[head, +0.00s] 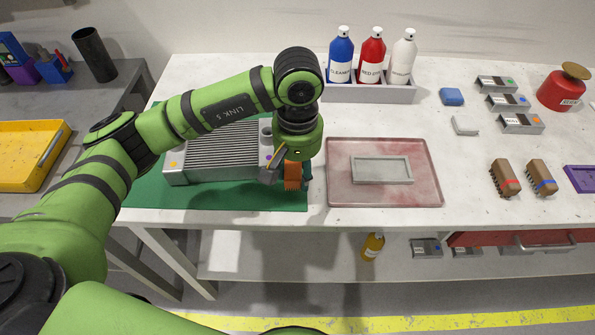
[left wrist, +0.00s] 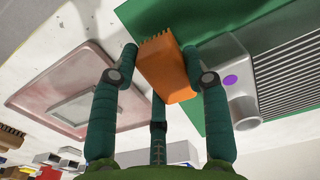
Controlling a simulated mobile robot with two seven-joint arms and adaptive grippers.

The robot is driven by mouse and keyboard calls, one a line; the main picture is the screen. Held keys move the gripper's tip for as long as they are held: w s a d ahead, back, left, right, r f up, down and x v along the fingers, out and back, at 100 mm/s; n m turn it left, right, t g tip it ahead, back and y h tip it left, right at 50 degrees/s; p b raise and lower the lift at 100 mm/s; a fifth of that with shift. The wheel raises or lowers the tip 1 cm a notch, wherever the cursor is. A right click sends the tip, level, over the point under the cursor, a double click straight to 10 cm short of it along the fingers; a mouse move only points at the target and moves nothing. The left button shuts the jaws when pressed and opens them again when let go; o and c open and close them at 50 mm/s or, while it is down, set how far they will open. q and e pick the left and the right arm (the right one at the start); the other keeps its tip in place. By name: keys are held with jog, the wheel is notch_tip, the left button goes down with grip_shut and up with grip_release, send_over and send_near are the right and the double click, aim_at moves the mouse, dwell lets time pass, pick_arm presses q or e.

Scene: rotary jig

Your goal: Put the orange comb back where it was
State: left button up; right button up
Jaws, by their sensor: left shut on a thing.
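The orange comb (head: 292,177) is a small block with teeth along one edge. My left gripper (head: 288,172) is shut on it, above the right edge of the green mat (head: 245,198), beside the right end of the ribbed grey metal part. In the left wrist view the comb (left wrist: 168,78) sits tilted between the fingers (left wrist: 161,62), its teeth toward the top of the picture. Whether it touches the mat is unclear. Two brown combs, one with a red band (head: 505,178) and one with a blue band (head: 541,177), stand at the right of the table. My right gripper is not in view.
The ribbed part (head: 215,152) lies on the mat. A pinkish tray (head: 336,190) holding a grey frame (head: 382,170) lies just right. A bottle rack (head: 370,94) stands behind. Bare tabletop shows between tray and brown combs.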

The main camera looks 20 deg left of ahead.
aim_at(298, 169)
pick_arm(q)
jog(key=shift+f, duration=1.1)
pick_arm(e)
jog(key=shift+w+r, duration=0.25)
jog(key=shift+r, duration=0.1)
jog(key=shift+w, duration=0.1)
pick_arm(q)
jog(key=shift+f, duration=0.2)
jog(key=o, duration=1.1)
jog(key=shift+r, duration=0.1)
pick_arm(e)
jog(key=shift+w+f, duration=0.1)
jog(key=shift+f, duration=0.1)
pick_arm(q)
jog(key=shift+r, duration=0.2)
notch_tip(298, 169, up, 12)
jog(key=shift+f+b, duration=0.1)
jog(key=shift+b, duration=0.8)
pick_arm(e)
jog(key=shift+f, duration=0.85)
